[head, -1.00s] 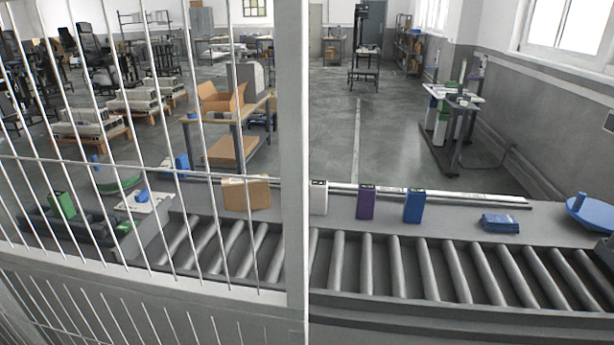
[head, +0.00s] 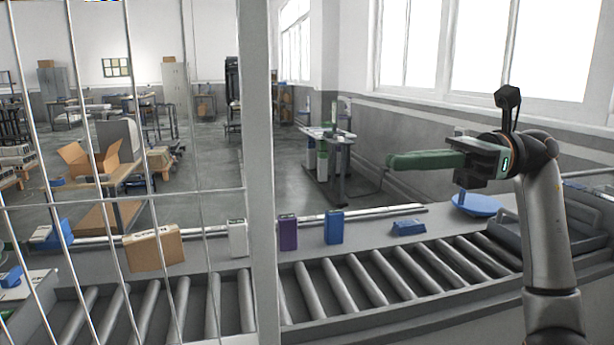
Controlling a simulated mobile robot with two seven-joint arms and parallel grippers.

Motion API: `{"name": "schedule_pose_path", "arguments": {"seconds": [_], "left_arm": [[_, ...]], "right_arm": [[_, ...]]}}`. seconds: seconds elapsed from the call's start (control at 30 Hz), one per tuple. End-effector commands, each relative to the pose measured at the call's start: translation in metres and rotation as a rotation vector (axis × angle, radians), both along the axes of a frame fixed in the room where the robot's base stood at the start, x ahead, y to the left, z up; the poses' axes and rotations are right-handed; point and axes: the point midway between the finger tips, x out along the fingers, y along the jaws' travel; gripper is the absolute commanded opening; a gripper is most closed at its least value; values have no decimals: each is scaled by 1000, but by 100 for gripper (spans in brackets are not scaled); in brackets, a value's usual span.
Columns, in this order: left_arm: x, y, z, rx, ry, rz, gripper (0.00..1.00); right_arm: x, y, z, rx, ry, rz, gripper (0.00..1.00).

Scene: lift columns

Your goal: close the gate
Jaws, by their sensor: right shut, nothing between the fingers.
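The gate (head: 259,150) is a pale grey upright frame with thin white bars on the left of the head view. Its vertical edge post stands left of the middle, in front of the roller conveyor. My right gripper (head: 392,161) is raised at the right, its green fingers shut and empty, pointing left. It is apart from the gate post, with a clear gap between them. My left gripper is not in view. The gate's hinges and latch are not visible.
A roller conveyor (head: 365,282) runs across below. A white box (head: 237,238), a purple box (head: 287,233), a blue box (head: 333,228) and a flat blue packet (head: 408,228) sit along its far edge. A brown box (head: 153,249) shows behind the bars. A blue round dish (head: 478,204) is at the right.

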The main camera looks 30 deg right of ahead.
Motion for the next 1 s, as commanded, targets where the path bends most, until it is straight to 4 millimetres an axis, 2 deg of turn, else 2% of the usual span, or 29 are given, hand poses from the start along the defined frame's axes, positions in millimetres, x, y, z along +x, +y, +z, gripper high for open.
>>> {"name": "schedule_pose_path", "arguments": {"seconds": [0.17,0.6,0.8,1.0], "left_arm": [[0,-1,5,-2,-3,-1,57],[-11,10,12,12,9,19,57],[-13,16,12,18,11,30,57],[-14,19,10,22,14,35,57]], "right_arm": [[4,21,1,-7,-4,3,0],[30,108,3,-2,-3,5,0],[36,128,1,-1,-1,2,0],[37,133,0,-1,-1,2,0]]}}
